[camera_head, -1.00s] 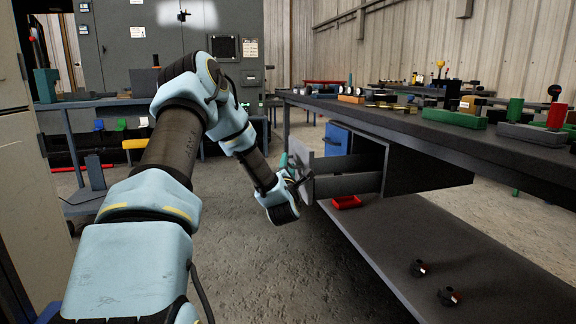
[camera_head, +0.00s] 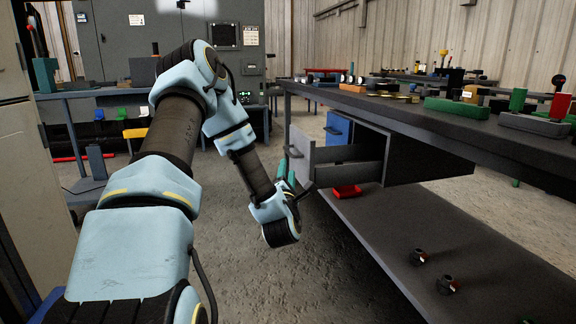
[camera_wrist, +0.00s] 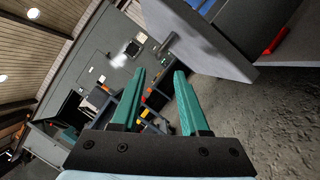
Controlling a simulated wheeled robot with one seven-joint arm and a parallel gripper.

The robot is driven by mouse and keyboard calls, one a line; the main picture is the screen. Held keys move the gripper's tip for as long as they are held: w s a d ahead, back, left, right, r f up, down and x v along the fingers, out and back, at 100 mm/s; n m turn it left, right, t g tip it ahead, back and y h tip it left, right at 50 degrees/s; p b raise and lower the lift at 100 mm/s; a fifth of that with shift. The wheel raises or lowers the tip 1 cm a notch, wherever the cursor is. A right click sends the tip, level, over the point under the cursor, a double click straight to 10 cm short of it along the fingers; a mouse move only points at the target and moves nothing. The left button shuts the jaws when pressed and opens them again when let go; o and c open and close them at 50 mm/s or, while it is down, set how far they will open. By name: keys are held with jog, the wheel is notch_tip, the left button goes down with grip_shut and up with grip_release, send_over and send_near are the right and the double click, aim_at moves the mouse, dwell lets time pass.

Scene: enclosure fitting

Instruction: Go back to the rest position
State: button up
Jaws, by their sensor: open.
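My gripper (camera_wrist: 158,103) shows in the wrist view with its two green fingers apart and nothing between them. In the head view its green fingers (camera_head: 287,172) are partly hidden behind my wrist, just left of the open drawer. The drawer (camera_head: 340,160) is pulled out under the workbench, and its grey front panel also fills the top right of the wrist view (camera_wrist: 200,40). The drawer handle (camera_wrist: 166,44) sticks out near the fingers, with a visible gap between them.
The workbench (camera_head: 440,122) carries several coloured parts. Its lower shelf (camera_head: 400,235) holds a red tray (camera_head: 346,191) and two small dark knobs (camera_head: 447,285). Another table (camera_head: 110,93) stands at the left. The concrete floor between is clear.

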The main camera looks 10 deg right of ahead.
jog(key=shift+s, duration=0.2)
jog(key=s+a+f+m+g, duration=0.5)
jog(key=s+a+m+g, duration=0.45)
jog(key=m, duration=0.75)
jog(key=s+a+r+m+g+y, duration=0.1)
jog(key=s+a+m+g+y, duration=0.2)
jog(key=s, duration=0.4)
jog(key=s+a+r+m+g+y, duration=0.1)
jog(key=s+a+m+g, duration=0.2)
jog(key=s+a+g, duration=0.3)
notch_tip(320, 180, up, 29)
jog(key=s+p, duration=0.2)
jog(key=p, duration=2.7)
jog(key=shift+s+d, duration=0.25)
jog(key=shift+d, duration=0.15)
